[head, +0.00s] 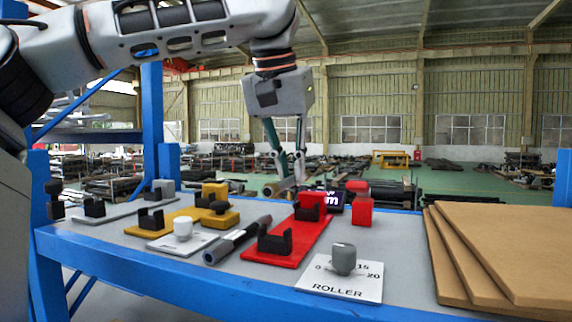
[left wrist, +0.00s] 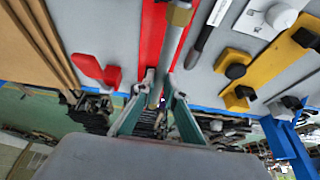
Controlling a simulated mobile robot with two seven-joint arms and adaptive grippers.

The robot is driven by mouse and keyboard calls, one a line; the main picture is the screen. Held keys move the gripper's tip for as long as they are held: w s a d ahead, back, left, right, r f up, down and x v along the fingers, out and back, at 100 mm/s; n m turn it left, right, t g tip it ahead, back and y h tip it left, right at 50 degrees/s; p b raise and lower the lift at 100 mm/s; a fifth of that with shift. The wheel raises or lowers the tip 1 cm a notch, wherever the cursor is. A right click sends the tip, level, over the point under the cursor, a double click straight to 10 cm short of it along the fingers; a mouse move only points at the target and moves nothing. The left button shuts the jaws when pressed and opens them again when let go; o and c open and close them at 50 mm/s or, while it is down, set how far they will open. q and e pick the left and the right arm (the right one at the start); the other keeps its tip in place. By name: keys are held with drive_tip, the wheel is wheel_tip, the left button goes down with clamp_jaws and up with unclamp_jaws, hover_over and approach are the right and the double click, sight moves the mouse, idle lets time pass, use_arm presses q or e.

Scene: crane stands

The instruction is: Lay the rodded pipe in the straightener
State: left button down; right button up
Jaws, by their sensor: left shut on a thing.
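The red straightener base (head: 290,242) lies on the bench with two black cradles, a near one (head: 275,240) and a far one (head: 309,206). My left gripper (head: 288,180) is above the bench's far side, just left of the far cradle in the head view. It is shut on a grey pipe (left wrist: 171,50) with a brass-coloured collar (left wrist: 180,14). In the left wrist view the pipe passes between the fingertips (left wrist: 160,88) and overlaps the red base (left wrist: 152,30). In the head view the pipe is small and mostly foreshortened. My right gripper is not in view.
A dark grey rod tool (head: 237,240) lies left of the red base. A yellow base (head: 178,222) and white card (head: 180,243) are further left.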

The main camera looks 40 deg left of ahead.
use_arm(q)
drive_tip(key=shift+d, duration=0.3)
drive_tip(key=shift+a+f, duration=0.1)
drive_tip(key=shift+f, duration=2.8)
drive_tip(key=c, duration=2)
unclamp_jaws()
